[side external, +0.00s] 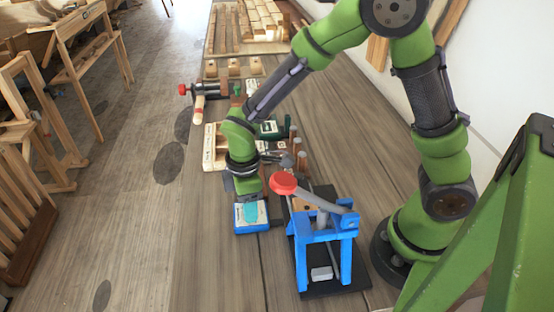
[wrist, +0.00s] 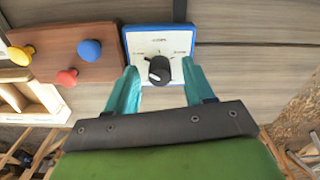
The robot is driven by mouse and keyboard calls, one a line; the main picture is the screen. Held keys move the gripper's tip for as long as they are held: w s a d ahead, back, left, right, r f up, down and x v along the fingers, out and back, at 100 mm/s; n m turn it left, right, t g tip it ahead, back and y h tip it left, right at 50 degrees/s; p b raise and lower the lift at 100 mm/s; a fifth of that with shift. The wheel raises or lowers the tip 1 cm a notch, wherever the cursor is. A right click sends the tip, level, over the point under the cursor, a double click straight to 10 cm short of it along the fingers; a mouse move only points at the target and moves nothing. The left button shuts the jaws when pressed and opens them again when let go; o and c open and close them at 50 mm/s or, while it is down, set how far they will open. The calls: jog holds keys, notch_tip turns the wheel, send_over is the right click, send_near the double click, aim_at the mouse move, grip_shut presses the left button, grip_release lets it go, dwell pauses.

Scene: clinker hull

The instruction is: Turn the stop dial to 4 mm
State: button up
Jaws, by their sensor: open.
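The stop dial (wrist: 160,70) is a black knob on a white plate with a blue frame (wrist: 126,42). Small printed labels stand around the knob, too small to read surely. A pale mark shows on the knob, but I cannot tell which label it points to. My gripper (wrist: 159,68) is open, its two teal fingers on either side of the knob with a gap at each side. In the side view the blue-framed dial box (side external: 238,226) sits under my gripper (side external: 250,212), which hides the knob.
A blue press (side external: 325,236) with a red-knobbed lever (side external: 284,183) stands close to the right of the dial box. In the wrist view, a brown board (wrist: 75,52) with yellow, blue and red knobs lies left of it. Bare bench lies in front of the box.

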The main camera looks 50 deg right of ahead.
grip_shut()
jog(key=m, duration=1.1)
jog(key=shift+r+m, duration=0.1)
jog(key=shift+m, duration=0.3)
dwell(0.5)
grip_release()
